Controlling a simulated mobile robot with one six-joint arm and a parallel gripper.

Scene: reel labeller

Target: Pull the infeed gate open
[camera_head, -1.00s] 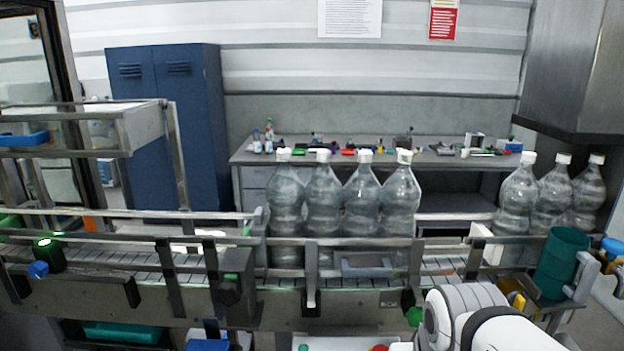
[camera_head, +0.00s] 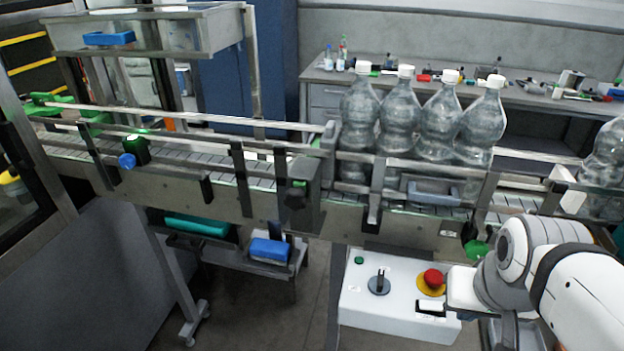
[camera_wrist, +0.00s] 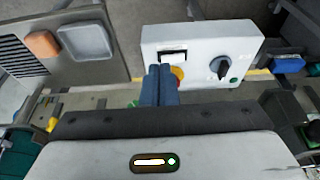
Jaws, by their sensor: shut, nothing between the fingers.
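The conveyor line (camera_head: 250,205) runs across the head view with several clear bottles (camera_head: 437,125) standing on it behind rails. A grey upright plate (camera_head: 328,138) stands at the left end of the bottle row. A grey bar handle (camera_head: 436,191) sits on the front rail before the bottles. I cannot tell for sure which of these parts is the infeed gate. My gripper (camera_wrist: 160,70) shows in the wrist view as two blue fingers pressed together, empty. They overlap the edge of a white control box and partly cover its red button.
The control box (camera_head: 385,315), with a red button (camera_head: 433,279) and black knob (camera_head: 379,282), stands in front of the line. A blue bin (camera_head: 269,251) and a teal bin (camera_head: 196,225) sit under it. Floor between them is clear.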

